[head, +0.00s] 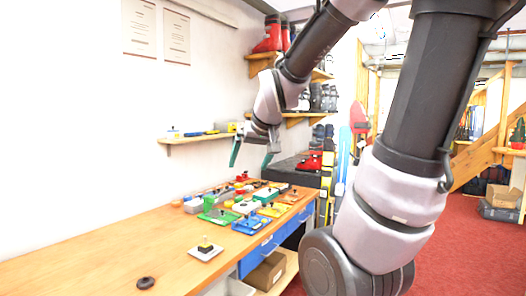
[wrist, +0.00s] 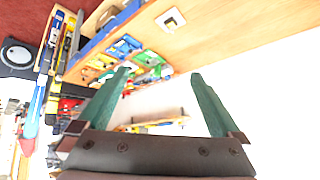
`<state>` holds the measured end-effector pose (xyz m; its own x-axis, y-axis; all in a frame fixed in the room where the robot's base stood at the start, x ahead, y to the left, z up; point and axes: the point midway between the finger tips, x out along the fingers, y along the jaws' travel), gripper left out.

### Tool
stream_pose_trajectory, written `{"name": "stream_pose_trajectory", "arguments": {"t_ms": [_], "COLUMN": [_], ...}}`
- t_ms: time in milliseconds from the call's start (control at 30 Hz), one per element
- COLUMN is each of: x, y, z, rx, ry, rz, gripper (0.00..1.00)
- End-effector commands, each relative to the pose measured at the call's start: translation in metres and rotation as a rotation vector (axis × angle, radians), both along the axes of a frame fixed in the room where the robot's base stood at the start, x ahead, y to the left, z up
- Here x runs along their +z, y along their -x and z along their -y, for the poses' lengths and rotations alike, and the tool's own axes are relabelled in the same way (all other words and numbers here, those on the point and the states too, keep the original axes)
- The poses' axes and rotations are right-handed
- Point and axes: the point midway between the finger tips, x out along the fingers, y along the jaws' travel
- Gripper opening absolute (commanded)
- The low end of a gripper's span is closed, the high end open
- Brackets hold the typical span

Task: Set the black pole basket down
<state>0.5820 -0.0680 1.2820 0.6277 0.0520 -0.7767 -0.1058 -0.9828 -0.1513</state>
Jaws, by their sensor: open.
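A small round black piece, which looks like the black pole basket (head: 146,283), lies flat on the bare wooden bench top (head: 90,262) near the front edge of the head view. I cannot make it out in the wrist view. My gripper (head: 251,158) is raised above the far part of the bench, near the wall shelf, well away from the basket. Its two green fingers are spread wide with nothing between them, as the wrist view also shows (wrist: 161,75).
A white square plate (head: 206,252) with a small dark and yellow piece stands near the basket. Several coloured trays and parts, including a green tray (head: 216,217) and a blue one (head: 251,226), crowd the far bench. A wall shelf (head: 193,138) is close to my gripper. The bench's left part is clear.

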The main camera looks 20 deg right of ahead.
Motion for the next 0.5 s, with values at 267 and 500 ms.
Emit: {"name": "stream_pose_trajectory", "arguments": {"t_ms": [267,500], "x": [0.041,0.045], "y": [0.094,0.114], "z": [-0.007,-0.011], "rx": [-0.103,-0.117], "ry": [-0.191,-0.236], "rz": [-0.063,-0.087], "gripper": [1.0,1.0]}}
